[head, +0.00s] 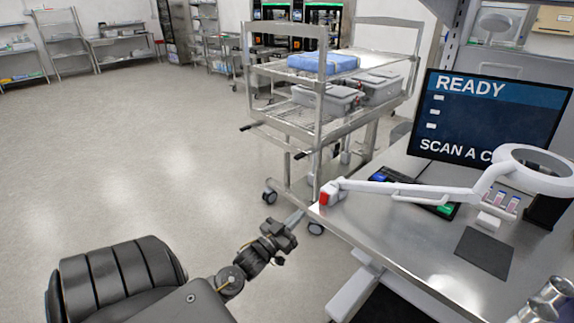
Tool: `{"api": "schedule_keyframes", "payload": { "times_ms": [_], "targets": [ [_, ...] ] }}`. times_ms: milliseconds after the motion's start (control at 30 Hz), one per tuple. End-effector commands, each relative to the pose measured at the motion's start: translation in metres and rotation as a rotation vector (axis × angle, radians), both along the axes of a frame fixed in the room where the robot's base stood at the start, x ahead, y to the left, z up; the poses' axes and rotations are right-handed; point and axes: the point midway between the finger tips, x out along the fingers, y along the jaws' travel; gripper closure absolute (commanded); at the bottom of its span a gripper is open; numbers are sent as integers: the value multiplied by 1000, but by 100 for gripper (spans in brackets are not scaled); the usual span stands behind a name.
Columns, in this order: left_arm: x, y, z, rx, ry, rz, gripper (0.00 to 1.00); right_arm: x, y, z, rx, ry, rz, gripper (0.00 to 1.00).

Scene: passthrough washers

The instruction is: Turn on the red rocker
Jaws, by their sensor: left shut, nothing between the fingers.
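The red rocker (325,198) is a small red piece on the white base end of a magnifier lamp's arm, at the near left corner of the steel table. My left gripper (298,216) is shut and empty. It is just left of the red rocker and slightly lower in the picture, its fingertips pointing toward it. A small gap seems to show between fingertips and rocker, but contact is hard to judge. Whether the rocker is on or off is too small to tell.
The white lamp arm (420,190) spans the steel table (390,240) to a round head (535,170). A monitor (490,118) reads READY. A dark pad (484,253) lies on the table. A wire cart (300,130) stands behind; the floor at left is clear.

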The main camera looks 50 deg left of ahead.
Motion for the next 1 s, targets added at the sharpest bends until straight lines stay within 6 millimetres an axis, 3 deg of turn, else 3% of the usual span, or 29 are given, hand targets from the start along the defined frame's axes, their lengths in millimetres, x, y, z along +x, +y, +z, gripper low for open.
{"api": "schedule_keyframes", "payload": {
  "times_ms": [100,300,1000],
  "targets": [
    [-21,0,-2,0,1,2,100,4,-1,-7,-1,-4,1,64],
    [-37,-1,-1,0,0,1,100,10,-1,-9,-1,-14,1,64],
    [-37,-3,0,7,0,1,100,7,-1,-9,-1,-10,0,64]
  ]
}}
